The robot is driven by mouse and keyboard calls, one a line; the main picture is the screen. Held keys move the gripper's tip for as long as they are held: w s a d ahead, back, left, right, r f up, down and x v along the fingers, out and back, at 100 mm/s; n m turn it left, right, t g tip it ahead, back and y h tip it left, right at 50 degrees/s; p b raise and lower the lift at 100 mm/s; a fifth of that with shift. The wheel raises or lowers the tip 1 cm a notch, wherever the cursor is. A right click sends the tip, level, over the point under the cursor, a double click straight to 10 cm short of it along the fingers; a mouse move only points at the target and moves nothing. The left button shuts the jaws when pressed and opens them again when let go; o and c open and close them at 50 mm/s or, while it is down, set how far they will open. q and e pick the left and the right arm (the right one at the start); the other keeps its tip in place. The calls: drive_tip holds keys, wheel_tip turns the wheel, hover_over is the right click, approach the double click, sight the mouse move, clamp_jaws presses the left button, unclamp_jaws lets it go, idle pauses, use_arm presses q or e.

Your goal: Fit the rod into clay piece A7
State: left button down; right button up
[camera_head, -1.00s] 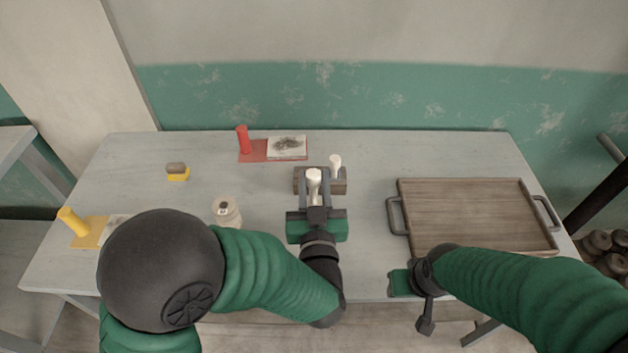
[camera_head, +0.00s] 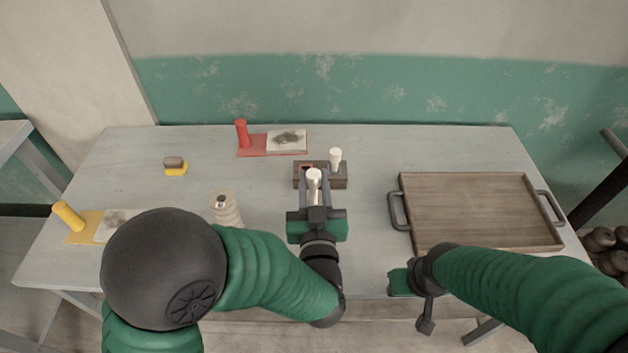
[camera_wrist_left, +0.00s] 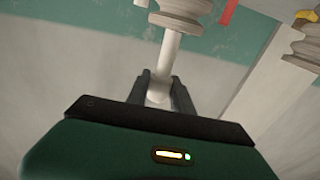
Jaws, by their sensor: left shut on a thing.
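My left gripper (camera_head: 314,185) is shut on a white rod (camera_head: 314,174) with a wider head. In the left wrist view, which looks upside down, the rod (camera_wrist_left: 168,55) runs from between the fingers (camera_wrist_left: 160,92) to a ribbed beige clay piece (camera_wrist_left: 182,18). I cannot tell whether its end is inside or only touching. The head view hides that clay piece behind the gripper. Another ribbed clay piece (camera_head: 227,210), with a dark hole on top, stands to the left. No A7 mark is legible. My right gripper (camera_head: 402,283) is by the front edge, its fingers unclear.
A brown wooden block (camera_head: 340,183) lies beyond my left gripper, with a second white rod (camera_head: 335,159) upright there. A wooden tray (camera_head: 480,212) is at right. A red stamp (camera_head: 242,133), yellow stamp (camera_head: 68,215) and yellow-based block (camera_head: 176,168) lie farther off.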

use_arm(q)
drive_tip(key=shift+f+b, duration=0.45)
drive_tip(key=shift+f, duration=0.15)
drive_tip(key=c, duration=1)
unclamp_jaws()
drive_tip(key=shift+c, duration=0.2)
